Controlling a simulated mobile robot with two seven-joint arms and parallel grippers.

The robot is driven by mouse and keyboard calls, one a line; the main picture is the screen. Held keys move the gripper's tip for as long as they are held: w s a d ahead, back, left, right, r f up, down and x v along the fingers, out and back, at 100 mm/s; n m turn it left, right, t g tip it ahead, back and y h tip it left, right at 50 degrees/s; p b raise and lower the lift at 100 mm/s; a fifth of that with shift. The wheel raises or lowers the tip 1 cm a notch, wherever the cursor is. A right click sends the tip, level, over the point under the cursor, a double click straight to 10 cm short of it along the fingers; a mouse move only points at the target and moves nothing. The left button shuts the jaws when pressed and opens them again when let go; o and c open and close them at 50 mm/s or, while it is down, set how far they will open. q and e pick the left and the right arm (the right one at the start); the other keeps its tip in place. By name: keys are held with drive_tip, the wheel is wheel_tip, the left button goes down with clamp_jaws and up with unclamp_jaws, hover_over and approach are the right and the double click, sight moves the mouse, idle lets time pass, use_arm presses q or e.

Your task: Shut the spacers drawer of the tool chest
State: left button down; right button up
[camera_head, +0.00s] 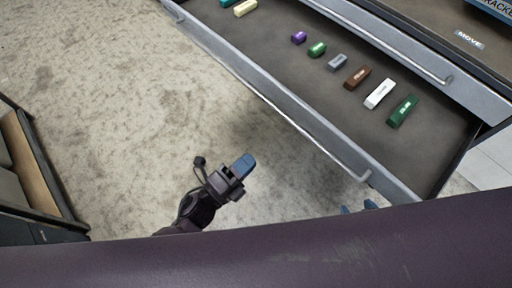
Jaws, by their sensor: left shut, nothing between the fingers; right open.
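A wide grey drawer (270,92) of the tool chest stands pulled out, with a long bar handle along its front. Several small blocks lie in it, among them a dark green one (402,111), a white one (380,93) and a brown one (357,77). I cannot read a drawer name on its front. My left gripper (245,165) is shut and empty, over the floor in front of the drawer and apart from it. My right gripper (358,208) shows only blue fingertips, open, near the drawer front's right end; I cannot tell whether it touches.
Another drawer front (420,73) with a bar handle lies behind the open drawer. A dark cabinet with a wooden part (35,165) stands at the left. A dark purple surface hides the bottom. Mottled floor lies clear between.

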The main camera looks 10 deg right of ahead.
use_arm(q)
drive_tip(key=x, duration=1.2)
drive_tip(key=shift+d+b, duration=0.15)
drive_tip(key=shift+b, duration=0.25)
drive_tip(key=shift+w, duration=0.15)
